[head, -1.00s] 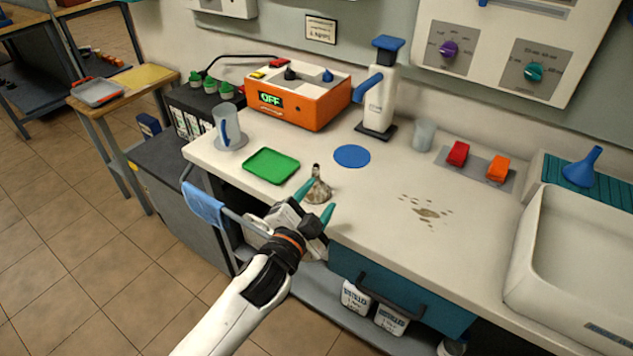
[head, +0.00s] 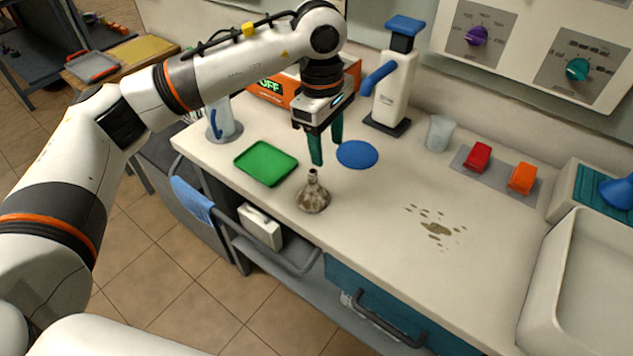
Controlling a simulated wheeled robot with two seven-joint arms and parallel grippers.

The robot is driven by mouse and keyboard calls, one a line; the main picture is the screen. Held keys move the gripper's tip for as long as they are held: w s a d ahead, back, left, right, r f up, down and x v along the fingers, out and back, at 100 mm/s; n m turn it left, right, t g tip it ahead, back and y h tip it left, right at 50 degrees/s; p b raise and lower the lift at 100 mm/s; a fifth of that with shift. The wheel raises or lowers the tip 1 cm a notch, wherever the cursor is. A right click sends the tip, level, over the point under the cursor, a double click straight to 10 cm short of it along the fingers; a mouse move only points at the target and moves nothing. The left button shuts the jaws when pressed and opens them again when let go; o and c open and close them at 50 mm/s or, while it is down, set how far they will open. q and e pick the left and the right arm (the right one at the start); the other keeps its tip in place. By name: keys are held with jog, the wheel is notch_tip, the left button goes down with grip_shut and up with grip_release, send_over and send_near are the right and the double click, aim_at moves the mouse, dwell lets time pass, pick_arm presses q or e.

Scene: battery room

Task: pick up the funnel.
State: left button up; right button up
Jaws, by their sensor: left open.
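A grimy grey-brown funnel (head: 312,195) stands wide end down on the white counter, its narrow neck up, near the front edge. A second, blue funnel (head: 617,192) lies at the right edge of the head view, partly cut off. My left gripper (head: 327,152) points down with its two teal fingers apart and nothing between them. It is above and slightly behind the grimy funnel, apart from it. My right gripper is out of view.
A green tray (head: 266,163) lies left of the grimy funnel and a blue disc (head: 357,154) behind it. A white dispenser (head: 393,88), a clear cup (head: 440,133) and a jug (head: 224,122) stand around. A brown spill (head: 437,229) lies right. A sink (head: 580,290) is far right.

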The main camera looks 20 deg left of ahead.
aim_at(312, 172)
pick_arm(q)
jog(key=shift+w+a+f+y, duration=0.15)
jog(key=shift+a+y, duration=0.1)
jog(key=shift+a, duration=0.3)
jog(key=shift+w+a+r+y, duration=0.15)
jog(key=shift+a+y, duration=0.1)
jog(key=shift+a, duration=0.25)
notch_tip(312, 172, down, 6)
jog(key=shift+r+p, duration=0.1)
jog(key=shift+p, duration=0.7)
jog(key=f, duration=0.1)
jog(key=f+p, duration=0.1)
jog(key=f, duration=0.3)
jog(key=shift+s+a+f+p, duration=0.15)
jog(key=shift+a+p, duration=0.2)
jog(key=shift+c, duration=1.3)
jog(key=c, duration=0.8)
